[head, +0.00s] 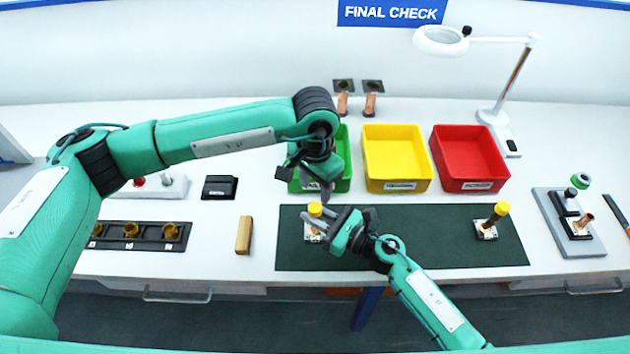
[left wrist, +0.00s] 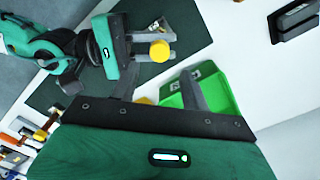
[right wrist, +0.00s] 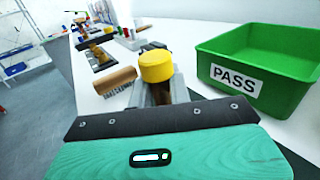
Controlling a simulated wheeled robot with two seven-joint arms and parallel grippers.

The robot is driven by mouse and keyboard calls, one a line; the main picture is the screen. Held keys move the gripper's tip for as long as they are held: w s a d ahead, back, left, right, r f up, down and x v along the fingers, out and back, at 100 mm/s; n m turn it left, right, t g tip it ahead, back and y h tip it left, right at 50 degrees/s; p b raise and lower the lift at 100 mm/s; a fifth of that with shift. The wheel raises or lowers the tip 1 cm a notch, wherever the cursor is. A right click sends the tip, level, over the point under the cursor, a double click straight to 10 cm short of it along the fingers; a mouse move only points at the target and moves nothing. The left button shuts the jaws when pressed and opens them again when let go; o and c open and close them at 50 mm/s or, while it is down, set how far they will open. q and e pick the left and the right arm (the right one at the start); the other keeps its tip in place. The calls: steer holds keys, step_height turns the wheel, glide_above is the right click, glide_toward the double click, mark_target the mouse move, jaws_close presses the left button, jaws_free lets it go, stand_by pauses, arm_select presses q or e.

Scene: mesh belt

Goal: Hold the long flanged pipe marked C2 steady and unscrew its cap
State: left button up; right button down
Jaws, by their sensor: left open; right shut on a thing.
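A flanged pipe with a yellow cap (head: 315,209) stands on the left part of the dark green mat (head: 400,255); its marking is not readable. My right gripper (head: 318,225) is shut on this pipe just below the cap. In the right wrist view the yellow cap (right wrist: 156,66) sits on top, between and above the fingers, which hide most of the pipe. My left gripper (head: 320,192) is open and empty, pointing down above and slightly behind the cap. The cap also shows in the left wrist view (left wrist: 159,51), beyond the open fingers.
A second yellow-capped pipe (head: 498,210) stands at the mat's right. Green (head: 343,180), yellow (head: 397,185) and red (head: 473,185) bins line the back. The mat's middle is clear.

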mark_target(315, 207)
arm_select(q)
step_height(315, 207, down, 7)
steer(key=shift+f, duration=0.15)
stand_by(0.4)
steer(key=c, duration=1)
jaws_close()
